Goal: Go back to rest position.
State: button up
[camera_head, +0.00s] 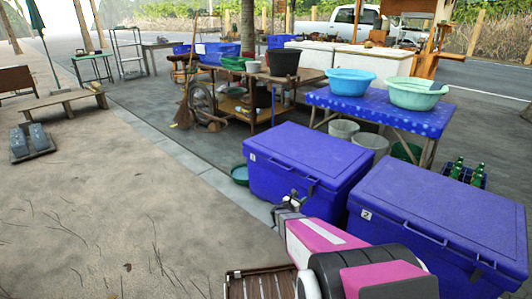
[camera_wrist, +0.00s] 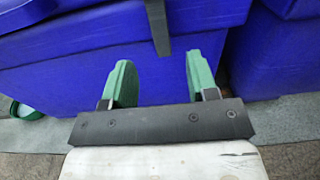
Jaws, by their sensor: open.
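My gripper (camera_wrist: 160,84) is open, its two green fingers apart with nothing between them in the wrist view. It faces the blue side of a cooler box, and a dark strap or latch hangs on that box above the fingers. In the head view my pink and dark arm reaches up from the bottom, and my gripper (camera_head: 289,204) is small beside the front corner of the blue cooler marked 1 (camera_head: 300,165). I cannot tell whether it touches the cooler. A second blue cooler, marked 2 (camera_head: 440,215), stands to the right.
A slatted wooden surface (camera_head: 262,284) is at the bottom. A green basin (camera_head: 240,175) lies left of the first cooler. A blue-covered table (camera_head: 380,108) with two basins stands behind. A crate of green bottles (camera_head: 465,172) is at right. Sandy ground at left is mostly free.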

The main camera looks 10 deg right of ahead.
jog(key=s+a+r+m+g+y, duration=0.1)
jog(key=s+r+m+g+y, duration=0.1)
jog(key=s+r+m+g, duration=0.45)
jog(key=s+r+m+g+y, duration=0.2)
jog(key=s+m+g, duration=0.1)
jog(key=s+m, duration=0.6)
jog(key=s+a+r+m+y, duration=0.4)
jog(key=s+a+m+y, duration=0.1)
jog(key=s+a, duration=0.1)
jog(key=s+a+r+m+g+y, duration=0.1)
jog(key=s+a+r+m+y, duration=0.3)
jog(key=a, duration=0.5)
jog(key=shift+s+r+m+y, duration=0.35)
jog(key=shift+s+m+y, duration=0.25)
jog(key=shift+s, duration=0.5)
jog(key=shift+g, duration=0.25)
